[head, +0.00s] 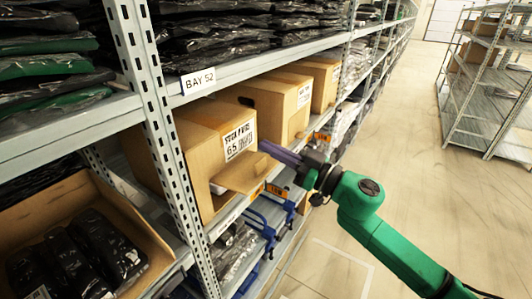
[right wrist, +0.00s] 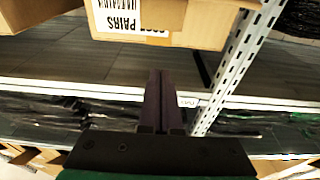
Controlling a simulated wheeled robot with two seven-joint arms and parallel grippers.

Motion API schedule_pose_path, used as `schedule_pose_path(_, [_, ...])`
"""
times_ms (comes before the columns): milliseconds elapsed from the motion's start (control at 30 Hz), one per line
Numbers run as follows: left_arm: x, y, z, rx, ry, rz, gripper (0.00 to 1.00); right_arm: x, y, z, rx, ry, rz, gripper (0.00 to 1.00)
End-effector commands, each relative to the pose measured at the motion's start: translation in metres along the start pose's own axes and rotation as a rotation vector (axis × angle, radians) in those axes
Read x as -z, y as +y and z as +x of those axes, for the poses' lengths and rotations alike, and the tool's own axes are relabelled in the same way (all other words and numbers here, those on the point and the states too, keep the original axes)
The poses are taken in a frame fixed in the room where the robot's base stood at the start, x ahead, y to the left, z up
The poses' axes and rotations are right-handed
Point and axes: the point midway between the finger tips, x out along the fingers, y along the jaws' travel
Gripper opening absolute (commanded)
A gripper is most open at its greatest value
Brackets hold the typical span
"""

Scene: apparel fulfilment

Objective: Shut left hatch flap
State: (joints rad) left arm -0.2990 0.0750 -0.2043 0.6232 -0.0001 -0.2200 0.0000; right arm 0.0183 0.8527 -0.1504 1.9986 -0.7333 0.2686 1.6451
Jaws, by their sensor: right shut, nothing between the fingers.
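A brown carton (head: 187,150) with a white label stands on the shelf behind the upright post. Its hatch flap (head: 243,176) sticks outward from the lower front, and something pale shows in the opening beside it. My right gripper (head: 268,147) is shut and empty, its purple fingers pointing at the carton front just above and right of the flap. I cannot tell whether they touch. In the right wrist view the shut fingers (right wrist: 160,76) lie below the carton (right wrist: 205,28); a darker brown piece there may be the flap. My left gripper is not in view.
The perforated post (head: 160,130) stands close to the carton's left side. More cartons (head: 270,105) stand to the right on the same shelf. An open box (head: 120,215) of black packages is at lower left. The aisle floor (head: 400,150) is clear.

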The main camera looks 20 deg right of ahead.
Motion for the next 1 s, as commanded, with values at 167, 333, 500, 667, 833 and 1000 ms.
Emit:
schedule_pose_path(167, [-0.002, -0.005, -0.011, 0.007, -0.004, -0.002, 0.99, -0.01, 0.001, 0.019, -0.004, -0.001, 0.009, 0.0])
schedule_pose_path(333, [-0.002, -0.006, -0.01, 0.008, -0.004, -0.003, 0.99, -0.032, 0.001, 0.01, -0.003, 0.0, 0.006, 0.0])
schedule_pose_path(500, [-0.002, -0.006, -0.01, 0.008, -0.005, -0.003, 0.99, -0.038, 0.001, 0.007, -0.002, 0.0, 0.001, 0.0])
schedule_pose_path(667, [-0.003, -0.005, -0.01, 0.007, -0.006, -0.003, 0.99, -0.038, 0.001, 0.007, -0.002, 0.0, 0.0, 0.0])
schedule_pose_path(833, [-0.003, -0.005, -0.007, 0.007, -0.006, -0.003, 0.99, -0.04, 0.001, 0.007, -0.002, 0.003, 0.001, 0.0])
schedule_pose_path(1000, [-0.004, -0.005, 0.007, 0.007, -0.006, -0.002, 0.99, -0.047, 0.0, 0.004, -0.001, 0.031, 0.003, 0.0])
